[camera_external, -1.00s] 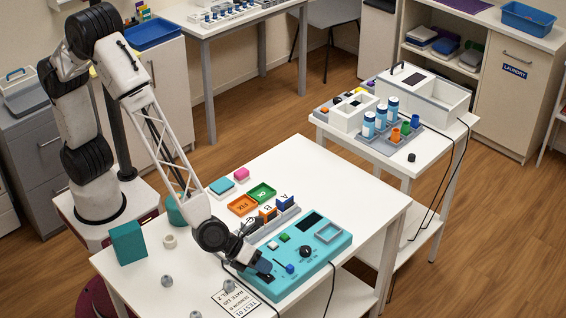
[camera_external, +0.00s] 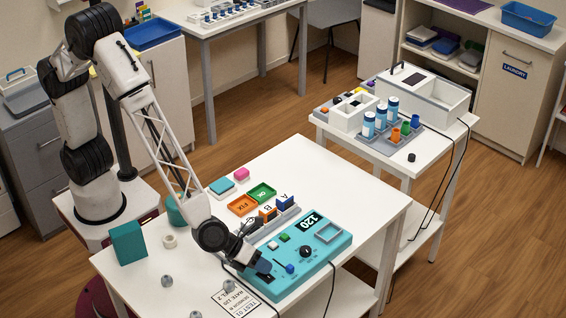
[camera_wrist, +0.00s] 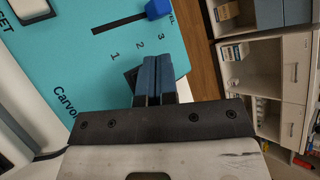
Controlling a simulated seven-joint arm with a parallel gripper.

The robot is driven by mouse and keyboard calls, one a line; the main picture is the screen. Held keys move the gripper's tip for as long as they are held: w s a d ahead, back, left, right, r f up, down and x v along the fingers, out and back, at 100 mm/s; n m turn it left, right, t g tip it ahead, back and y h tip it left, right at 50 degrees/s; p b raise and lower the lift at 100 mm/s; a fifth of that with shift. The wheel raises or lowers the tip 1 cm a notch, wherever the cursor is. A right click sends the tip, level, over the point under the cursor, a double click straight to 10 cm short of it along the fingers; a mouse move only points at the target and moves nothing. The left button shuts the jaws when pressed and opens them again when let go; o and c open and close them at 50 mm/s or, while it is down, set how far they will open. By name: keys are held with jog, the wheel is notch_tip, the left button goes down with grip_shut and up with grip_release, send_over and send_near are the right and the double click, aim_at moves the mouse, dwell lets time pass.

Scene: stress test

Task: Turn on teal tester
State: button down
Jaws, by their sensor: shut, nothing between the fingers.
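The teal tester (camera_external: 327,252) lies on the white table, and its display (camera_external: 311,221) is lit and reads 120. It carries a black knob (camera_external: 306,251), a green button (camera_external: 285,237), a white button (camera_external: 272,245) and a blue slider (camera_external: 290,268). My gripper (camera_external: 267,272) is shut and empty, its fingertips down at the tester's near left corner. In the wrist view the blue fingers (camera_wrist: 158,75) are together over a dark switch (camera_wrist: 131,76) on the teal face, mostly hidden behind them. The blue slider (camera_wrist: 158,9) shows beyond, by the marks 1, 2 and 3.
An orange FIX tray (camera_external: 242,205) and a green OK tray (camera_external: 263,192) lie behind the tester. A rack with lettered blocks (camera_external: 285,203) stands close to its left. A printed card (camera_external: 234,301) lies at the front. The table's back right is clear.

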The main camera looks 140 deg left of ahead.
jog(key=shift+r, duration=0.5)
jog(key=shift+s+r, duration=0.2)
jog(key=shift+r, duration=0.85)
jog(key=shift+s+r, duration=0.15)
jog(key=shift+r, duration=1.2)
jog(key=shift+s, duration=0.1)
